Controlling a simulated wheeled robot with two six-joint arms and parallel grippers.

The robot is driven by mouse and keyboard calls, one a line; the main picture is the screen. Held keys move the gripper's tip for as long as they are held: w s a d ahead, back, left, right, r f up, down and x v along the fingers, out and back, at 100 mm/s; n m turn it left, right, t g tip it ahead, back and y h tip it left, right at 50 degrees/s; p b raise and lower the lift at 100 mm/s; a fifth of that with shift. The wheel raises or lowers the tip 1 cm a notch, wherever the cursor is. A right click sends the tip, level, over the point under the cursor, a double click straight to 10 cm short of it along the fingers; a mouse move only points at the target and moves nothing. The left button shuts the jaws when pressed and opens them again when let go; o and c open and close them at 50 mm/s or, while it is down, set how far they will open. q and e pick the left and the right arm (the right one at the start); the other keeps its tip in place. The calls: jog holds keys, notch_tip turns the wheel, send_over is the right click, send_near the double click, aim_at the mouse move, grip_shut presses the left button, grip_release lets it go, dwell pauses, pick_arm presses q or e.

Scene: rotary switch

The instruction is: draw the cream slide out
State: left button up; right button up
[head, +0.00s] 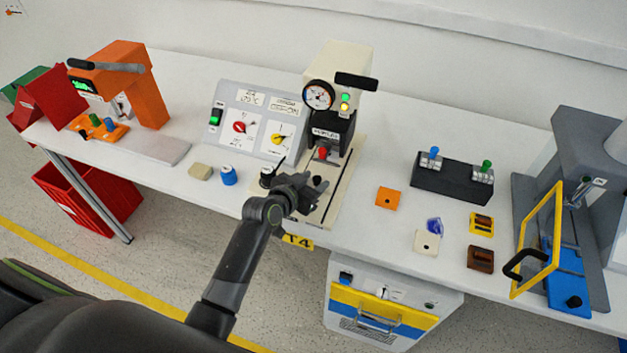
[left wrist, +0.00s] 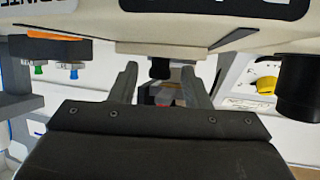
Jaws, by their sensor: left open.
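The cream press (head: 347,65) stands at the back middle of the bench, with a round gauge and a black head. Its cream slide (head: 345,190) lies low in front, running toward the bench's front edge. A black knob (head: 317,180) shows at the slide, beside my left gripper (head: 309,190). In the left wrist view, my left gripper (left wrist: 160,86) is open, and a black knob (left wrist: 160,68) shows between its two fingers. I cannot tell whether the fingers touch it. My left arm and gripper hide part of the slide's front. My right gripper is not in view.
A grey panel (head: 255,112) with red and yellow dials stands left of the press. A blue knob (head: 228,175) and a beige block (head: 200,171) lie before it. An orange plate (head: 388,197) and a black switch box (head: 452,178) are on the right.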

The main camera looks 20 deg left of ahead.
pick_arm(q)
jog(key=shift+w+f, duration=0.1)
jog(key=shift+w, duration=0.1)
grip_shut()
dwell(0.3)
